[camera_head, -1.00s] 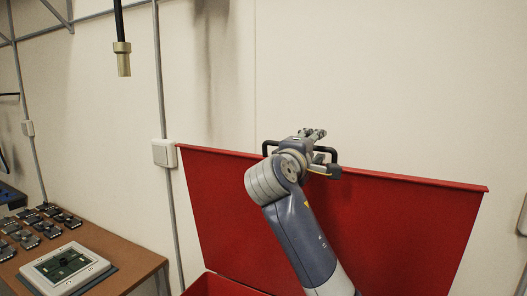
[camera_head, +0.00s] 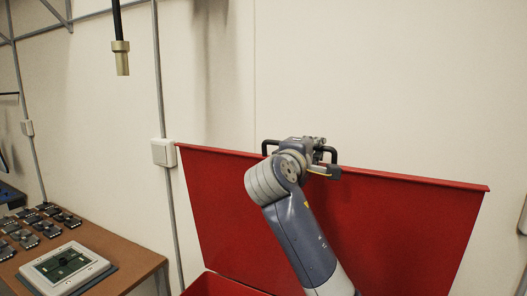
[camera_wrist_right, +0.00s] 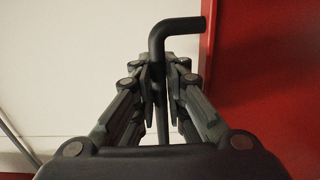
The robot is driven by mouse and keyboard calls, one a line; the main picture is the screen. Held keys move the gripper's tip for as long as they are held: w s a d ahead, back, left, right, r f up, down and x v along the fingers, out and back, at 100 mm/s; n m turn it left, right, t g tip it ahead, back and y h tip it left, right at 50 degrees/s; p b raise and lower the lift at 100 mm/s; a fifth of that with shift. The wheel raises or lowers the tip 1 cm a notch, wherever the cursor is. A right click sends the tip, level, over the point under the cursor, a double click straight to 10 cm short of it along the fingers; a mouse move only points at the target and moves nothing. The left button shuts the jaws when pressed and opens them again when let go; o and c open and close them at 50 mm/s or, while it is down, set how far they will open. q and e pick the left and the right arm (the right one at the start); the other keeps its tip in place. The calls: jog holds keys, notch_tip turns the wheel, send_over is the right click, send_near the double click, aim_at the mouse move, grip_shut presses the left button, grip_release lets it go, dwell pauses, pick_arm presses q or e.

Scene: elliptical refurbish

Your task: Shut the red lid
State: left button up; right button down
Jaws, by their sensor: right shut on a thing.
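The red lid (camera_head: 400,215) stands upright and open at the back of the red box (camera_head: 222,285), in front of the wall. A black handle (camera_head: 333,153) sticks up over the lid's top edge. It also shows in the right wrist view (camera_wrist_right: 188,24) as a bent black bar. My right gripper (camera_wrist_right: 160,75) is shut on the handle, with its fingers on both sides of the bar. In the head view my right arm reaches up in front of the lid to the handle, and the fingertips are hidden. My left gripper is not in view.
A brown table (camera_head: 125,270) at the lower left holds a framed panel (camera_head: 65,267) and several small dark parts (camera_head: 45,222). A cable with a brass-coloured end (camera_head: 121,58) hangs at upper left. A wall box (camera_head: 164,152) and conduit run beside the lid's left edge.

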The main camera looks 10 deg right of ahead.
jog(key=shift+s+r, duration=0.1)
jog(key=shift+r, duration=0.45)
jog(key=s+a+f+b, duration=0.3)
jog(key=s+a, duration=0.3)
jog(key=s, duration=0.3)
jog(key=shift+s+a+f, duration=0.2)
jog(key=shift+a, duration=0.05)
jog(key=s+a+f+b, duration=0.4)
jog(key=s+a+f, duration=0.1)
jog(key=s, duration=0.4)
jog(key=shift+a+f, duration=0.15)
jog(key=shift+a, duration=0.4)
